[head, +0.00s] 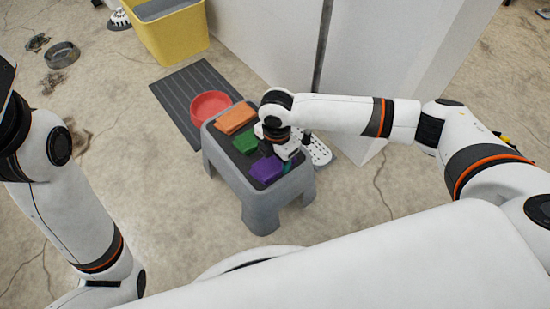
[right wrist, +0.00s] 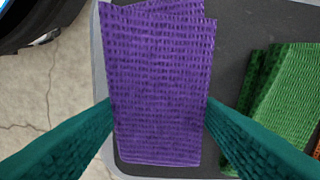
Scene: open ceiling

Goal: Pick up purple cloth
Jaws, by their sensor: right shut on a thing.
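The purple cloth (head: 266,169) lies folded on the near end of the grey stool (head: 222,156). In the right wrist view the purple cloth (right wrist: 160,90) fills the middle, with a teal finger touching each side. My right gripper (head: 284,160) is over the stool at the cloth's right side in the head view. In the right wrist view my right gripper (right wrist: 160,118) is shut on the cloth. The cloth still looks level with the stool top; I cannot tell if it is lifted. My left arm shows at the left, but its gripper is out of view.
On the stool are a green cloth (head: 245,141) and an orange cloth (head: 235,119). A red bowl (head: 209,104) stands on a dark mat (head: 181,100) behind. A white perforated item (head: 320,152) is right of the stool, near a white cabinet (head: 375,70).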

